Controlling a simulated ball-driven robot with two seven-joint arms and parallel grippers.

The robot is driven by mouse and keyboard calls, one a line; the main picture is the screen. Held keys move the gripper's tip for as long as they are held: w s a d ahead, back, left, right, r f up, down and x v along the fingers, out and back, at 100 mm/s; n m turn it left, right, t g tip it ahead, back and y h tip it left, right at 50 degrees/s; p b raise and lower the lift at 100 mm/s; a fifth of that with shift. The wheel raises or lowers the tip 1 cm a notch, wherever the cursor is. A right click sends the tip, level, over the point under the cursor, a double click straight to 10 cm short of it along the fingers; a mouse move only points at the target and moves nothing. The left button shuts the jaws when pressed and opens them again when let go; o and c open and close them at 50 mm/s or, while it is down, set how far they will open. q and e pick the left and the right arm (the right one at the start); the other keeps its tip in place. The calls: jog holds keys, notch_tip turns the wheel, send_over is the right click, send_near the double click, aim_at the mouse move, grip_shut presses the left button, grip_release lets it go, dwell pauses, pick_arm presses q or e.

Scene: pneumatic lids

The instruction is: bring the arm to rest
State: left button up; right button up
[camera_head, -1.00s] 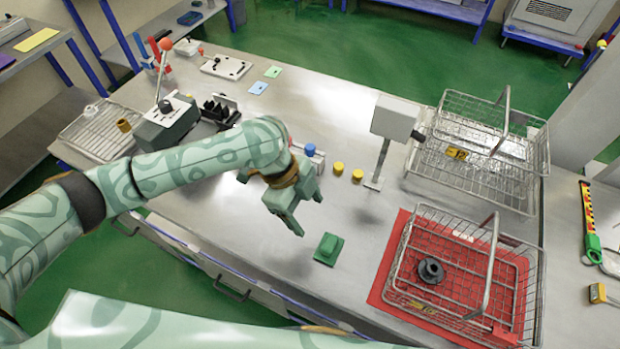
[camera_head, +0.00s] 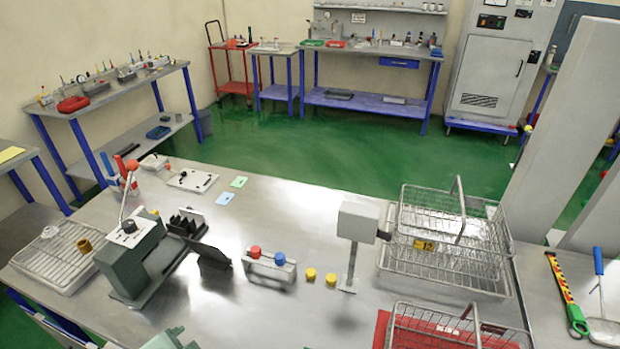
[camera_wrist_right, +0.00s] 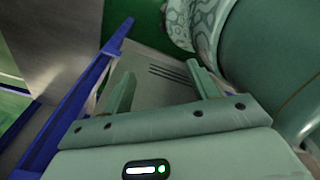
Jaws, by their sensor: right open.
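My right gripper (camera_wrist_right: 162,88) shows in the right wrist view with its two fingers spread wide apart and nothing between them. It points past a blue post (camera_wrist_right: 85,95) toward a grey panel with dark slots (camera_wrist_right: 165,75). My right gripper does not show in the head view. A small mint-green piece (camera_head: 170,339) pokes in at the bottom edge of the head view, left of the middle. It looks like the end of my left arm, cut off by the edge, and its jaws cannot be made out.
On the steel bench (camera_head: 255,320) stand a lever press (camera_head: 135,255), a wire tray (camera_head: 55,258), a block with red and blue caps (camera_head: 268,266), two yellow caps, a grey box on a post (camera_head: 350,250) and wire baskets (camera_head: 450,245). Open green floor (camera_head: 300,150) lies behind.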

pick_arm(q)
jog(key=s+a+n+y, duration=0.2)
jog(key=s+a+y, duration=0.25)
jog(key=a, duration=0.45)
jog(key=s+d+f+g+h+b, duration=0.2)
jog(key=f+b, duration=0.1)
jog(key=f, duration=1.2)
jog(key=s+d+f+g+h+b, duration=0.2)
jog(key=d+f, duration=0.1)
jog(key=f, duration=1.1)
jog(key=s+f+n+g+h+b, duration=0.1)
jog(key=s+f+b, duration=0.4)
jog(key=s+f, duration=1.4)
notch_tip(320, 180, down, 4)
jog(key=n+g, duration=0.1)
jog(key=n, duration=0.1)
jog(key=shift+s+r+n+g+b, duration=0.15)
jog(key=shift+s+n+g+b, duration=0.15)
jog(key=shift+g+b, duration=0.1)
